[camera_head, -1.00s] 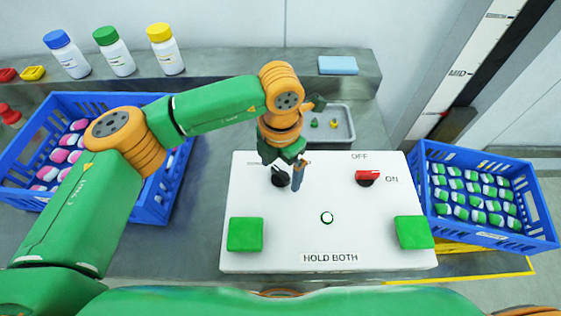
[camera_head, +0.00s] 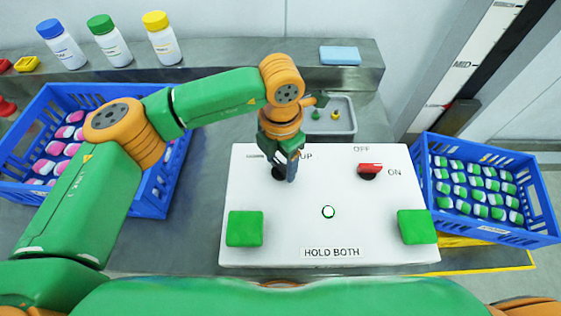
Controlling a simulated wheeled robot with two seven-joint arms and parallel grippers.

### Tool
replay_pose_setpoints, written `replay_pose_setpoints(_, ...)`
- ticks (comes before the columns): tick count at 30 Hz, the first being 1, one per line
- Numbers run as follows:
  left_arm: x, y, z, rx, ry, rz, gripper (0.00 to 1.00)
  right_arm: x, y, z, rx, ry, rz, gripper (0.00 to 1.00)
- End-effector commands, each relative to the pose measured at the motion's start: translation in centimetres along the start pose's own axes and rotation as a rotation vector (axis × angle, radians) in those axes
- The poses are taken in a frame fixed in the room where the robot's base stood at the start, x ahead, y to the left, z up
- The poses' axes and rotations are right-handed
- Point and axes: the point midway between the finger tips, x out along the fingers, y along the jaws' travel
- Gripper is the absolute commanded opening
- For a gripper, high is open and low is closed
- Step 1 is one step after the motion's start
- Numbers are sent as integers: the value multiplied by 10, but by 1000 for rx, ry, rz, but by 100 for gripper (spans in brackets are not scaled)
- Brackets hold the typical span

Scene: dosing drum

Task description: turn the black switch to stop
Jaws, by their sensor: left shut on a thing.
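The black switch (camera_head: 277,173) sits at the upper left of the white control panel (camera_head: 290,222). My left gripper (camera_head: 287,173) reaches down over it from above, shut on the switch, and hides much of it. The label beside the switch is partly covered by the gripper; "UP" shows to the right of it. Which way the switch points cannot be told. My right gripper is not in view.
A red switch (camera_head: 370,168) marked OFF and ON is on the panel's right. Blue crates (camera_head: 150,196) (camera_head: 490,236) stand either side. A grey tray (camera_head: 345,122) lies behind.

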Motion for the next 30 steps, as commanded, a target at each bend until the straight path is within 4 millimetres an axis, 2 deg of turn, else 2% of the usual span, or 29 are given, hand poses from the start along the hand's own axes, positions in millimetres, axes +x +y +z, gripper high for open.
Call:
replay_pose_setpoints(3,5,1,1,74,-4,3,9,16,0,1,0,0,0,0)
replay_pose_setpoints(12,4,0,1,328,-4,3,9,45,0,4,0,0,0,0)
replay_pose_setpoints(21,2,0,1,546,-3,3,9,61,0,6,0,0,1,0)
replay_pose_setpoints(30,0,0,1,671,-3,1,9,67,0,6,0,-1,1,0)
